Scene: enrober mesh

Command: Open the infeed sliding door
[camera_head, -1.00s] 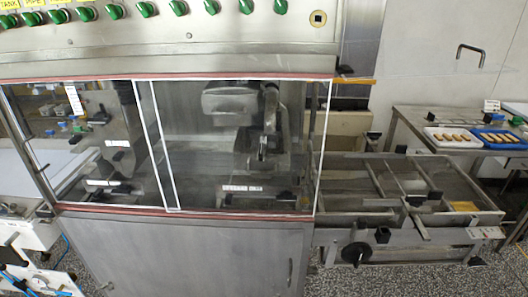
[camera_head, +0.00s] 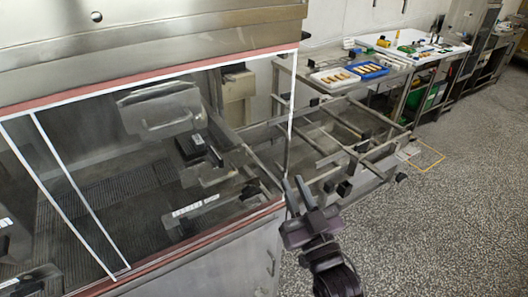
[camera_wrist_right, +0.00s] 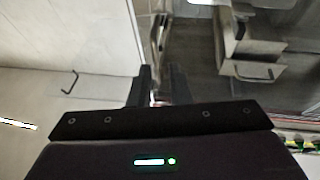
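The sliding door (camera_head: 178,150) is a clear panel in a white frame on the front of the steel machine. A second clear panel overlaps it at the left, with two white uprights (camera_head: 75,190) there. The right white edge (camera_head: 290,115) reaches the machine's corner. My right gripper (camera_head: 297,190) is at the lower end of that edge, its two dark fingers pointing up with a narrow gap between them. I cannot tell whether they touch the door. In the right wrist view the fingers (camera_wrist_right: 158,85) stand apart, with a metal edge beyond. My left gripper is not in view.
A steel conveyor frame (camera_head: 355,165) sticks out right of the machine, close to my gripper. Behind it is a table with a white tray (camera_head: 334,78) and a blue tray (camera_head: 367,70). A dark handle (camera_wrist_right: 69,83) shows in the right wrist view.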

